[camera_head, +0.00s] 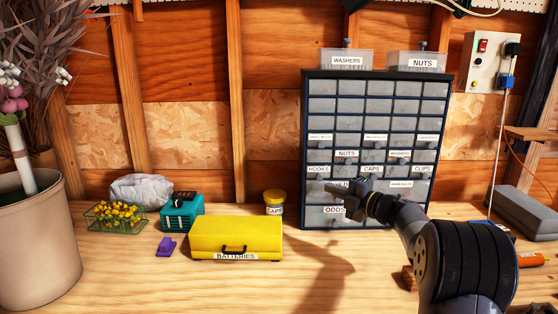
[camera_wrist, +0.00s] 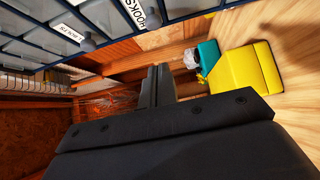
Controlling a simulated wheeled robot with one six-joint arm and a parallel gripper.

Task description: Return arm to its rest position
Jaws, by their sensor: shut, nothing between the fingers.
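My gripper (camera_head: 338,188) is raised above the bench, in front of the lower rows of the drawer cabinet (camera_head: 303,150). My arm reaches in from the lower right. In the wrist view the two dark fingers of my gripper (camera_wrist: 158,80) are together, with nothing between them. My gripper and forearm hide part of the lower drawers. I cannot tell whether the gripper touches the cabinet.
A yellow BATTERIES box (camera_head: 236,238), a teal box (camera_head: 182,212), a CAPS jar (camera_head: 274,202), a purple item (camera_head: 166,246) and a wire basket (camera_head: 112,216) stand left of my arm. A large planter (camera_head: 38,250) is far left. A grey case (camera_head: 527,212) lies right. The front middle bench is clear.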

